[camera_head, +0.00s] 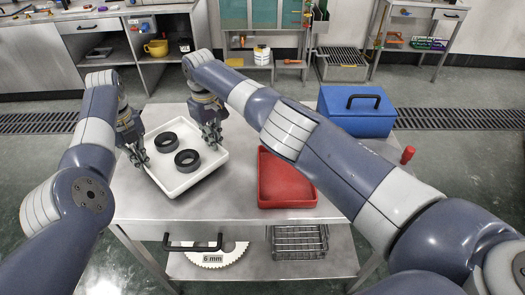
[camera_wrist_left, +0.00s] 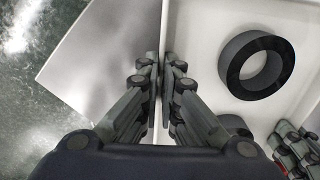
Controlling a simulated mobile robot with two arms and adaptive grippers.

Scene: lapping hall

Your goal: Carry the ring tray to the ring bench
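The white ring tray (camera_head: 187,188) sits tilted in outline on the left part of a metal cart top, and I cannot tell if it rests flat or hangs just above. Two black rings (camera_head: 166,142) (camera_head: 187,160) lie in it; one shows large in the left wrist view (camera_wrist_left: 256,64). My left gripper (camera_head: 140,158) is at the tray's left wall; in the wrist view its fingers (camera_wrist_left: 162,80) close on that wall from both sides. My right gripper (camera_head: 212,143) is at the tray's upper right wall; its finger gap is unclear. The ring bench cannot be singled out.
A floor grate and open floor lie between.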

